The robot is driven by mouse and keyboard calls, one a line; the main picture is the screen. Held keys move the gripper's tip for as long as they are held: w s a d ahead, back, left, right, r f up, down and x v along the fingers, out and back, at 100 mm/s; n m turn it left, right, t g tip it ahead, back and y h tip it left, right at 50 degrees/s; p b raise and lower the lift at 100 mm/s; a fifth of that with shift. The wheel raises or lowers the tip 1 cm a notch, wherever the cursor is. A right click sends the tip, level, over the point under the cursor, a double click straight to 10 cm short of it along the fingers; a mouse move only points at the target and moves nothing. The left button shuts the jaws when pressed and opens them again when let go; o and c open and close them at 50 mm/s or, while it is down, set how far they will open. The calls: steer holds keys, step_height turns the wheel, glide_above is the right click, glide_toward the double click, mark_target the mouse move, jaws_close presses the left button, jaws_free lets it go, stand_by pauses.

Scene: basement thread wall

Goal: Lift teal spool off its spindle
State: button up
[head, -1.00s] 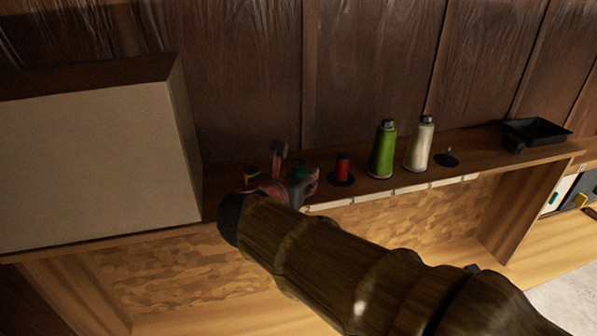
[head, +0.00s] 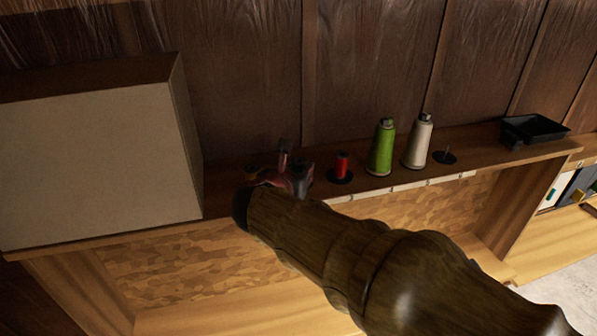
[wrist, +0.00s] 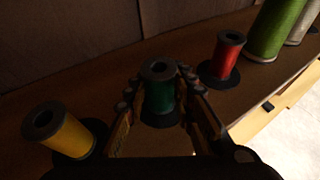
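The teal spool (wrist: 158,97) stands upright on the shelf in the wrist view, its dark round top facing me. My gripper (wrist: 162,82) has its two fingers on either side of the spool, spread apart, and the spool sits between the fingertips. Narrow gaps seem to show beside it, and I see no clear grip. The spindle is hidden by the spool. In the head view my gripper (head: 285,178) is over the shelf and hides the teal spool.
A yellow spool (wrist: 60,132) stands left of my gripper and a red spool (wrist: 227,52) stands to its right. Farther right are a green cone (head: 382,148), a white cone (head: 418,142), an empty spindle base (head: 445,157) and a black tray (head: 533,131). A large pale box (head: 95,165) stands left.

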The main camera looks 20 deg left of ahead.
steer(key=c, duration=0.4)
step_height(320, 180, up, 10)
stand_by(0.6)
